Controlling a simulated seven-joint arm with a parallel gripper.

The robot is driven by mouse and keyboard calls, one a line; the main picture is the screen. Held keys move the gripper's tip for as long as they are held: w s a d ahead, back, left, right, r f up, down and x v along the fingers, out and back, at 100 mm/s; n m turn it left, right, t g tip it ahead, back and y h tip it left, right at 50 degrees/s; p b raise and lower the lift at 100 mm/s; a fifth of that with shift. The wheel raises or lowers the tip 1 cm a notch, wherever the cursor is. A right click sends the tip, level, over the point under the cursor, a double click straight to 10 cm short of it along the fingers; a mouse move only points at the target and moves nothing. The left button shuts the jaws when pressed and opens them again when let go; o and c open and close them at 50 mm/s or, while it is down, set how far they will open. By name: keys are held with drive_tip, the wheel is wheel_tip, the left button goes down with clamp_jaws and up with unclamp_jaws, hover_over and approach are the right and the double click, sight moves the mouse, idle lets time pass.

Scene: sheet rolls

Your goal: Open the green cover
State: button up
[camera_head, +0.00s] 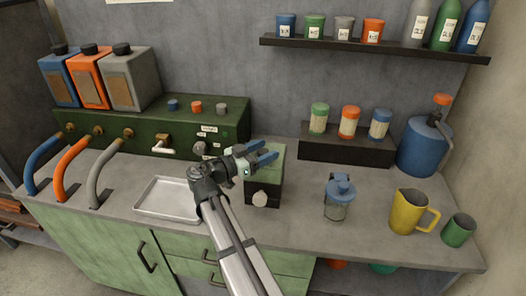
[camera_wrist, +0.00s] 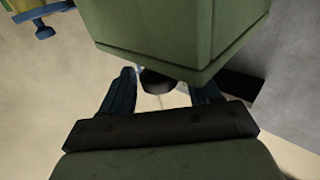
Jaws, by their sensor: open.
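A pale knob (camera_head: 260,199) is on the box's front. My gripper (camera_head: 266,155) is open, its blue fingers over the cover in the head view, hiding part of it. In the wrist view a green block, apparently the cover (camera_wrist: 185,28), fills the top middle, beyond my fingers (camera_wrist: 165,90). A dark round thing (camera_wrist: 158,83) shows between the fingers under its lower edge. I cannot tell whether they touch. The cover looks shut.
A green machine (camera_head: 185,125) with hoses and canisters stands left, a metal tray (camera_head: 168,199) before it. Right are a glass jar (camera_head: 338,200), yellow pitcher (camera_head: 408,212), green cup (camera_head: 458,230) and blue jug (camera_head: 422,148). Small jars stand on a dark riser (camera_head: 345,150).

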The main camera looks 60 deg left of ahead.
drive_tip(key=shift+c, duration=0.3)
clamp_jaws()
idle(0.3)
